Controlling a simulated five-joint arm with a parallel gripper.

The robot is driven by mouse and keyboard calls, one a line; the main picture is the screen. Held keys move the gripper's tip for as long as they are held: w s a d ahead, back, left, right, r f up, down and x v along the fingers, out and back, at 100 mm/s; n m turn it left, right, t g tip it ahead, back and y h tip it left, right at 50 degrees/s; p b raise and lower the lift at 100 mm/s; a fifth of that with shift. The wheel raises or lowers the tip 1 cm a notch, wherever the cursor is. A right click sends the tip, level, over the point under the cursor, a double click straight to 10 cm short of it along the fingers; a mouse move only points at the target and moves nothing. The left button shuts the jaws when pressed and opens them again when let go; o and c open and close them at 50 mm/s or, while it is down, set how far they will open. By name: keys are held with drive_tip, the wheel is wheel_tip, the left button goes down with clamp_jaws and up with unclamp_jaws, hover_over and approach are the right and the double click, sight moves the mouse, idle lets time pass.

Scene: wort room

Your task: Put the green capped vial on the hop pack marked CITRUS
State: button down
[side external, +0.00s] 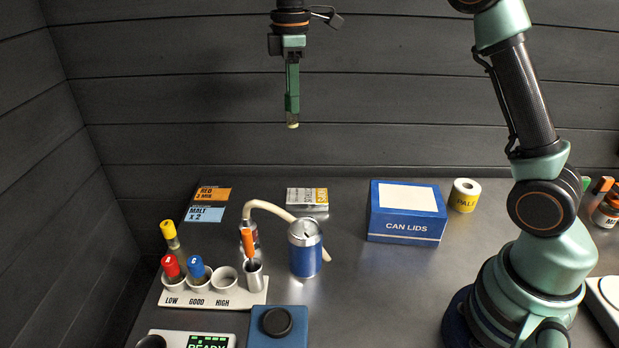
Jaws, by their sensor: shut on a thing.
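My gripper (292,98) hangs high at the top middle, pointing down, in front of the dark plank wall. It is shut on a slim vial, which I take to be the green capped vial (292,124). Only its pale lower end shows below the green fingers; its cap cannot be told apart from them. A small flat pack with a white and yellow label (307,198) lies on the metal bench below, well apart from the vial. Its print is too small to read, so I cannot tell whether it says CITRUS.
A vial rack (213,291) with red and blue capped vials stands front left; a yellow capped vial (170,234) is behind it. A blue can (305,249) with a hose stands near the pack. The CAN LIDS box (406,228) is to the right. Open bench lies between.

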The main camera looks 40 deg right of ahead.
drive_tip(key=d, duration=0.3)
hover_over(308, 195)
wheel_tip(308, 195, down, 20)
drive_tip(key=shift+r, duration=0.1)
idle(0.5)
drive_tip(key=c, duration=0.6)
unclamp_jaws()
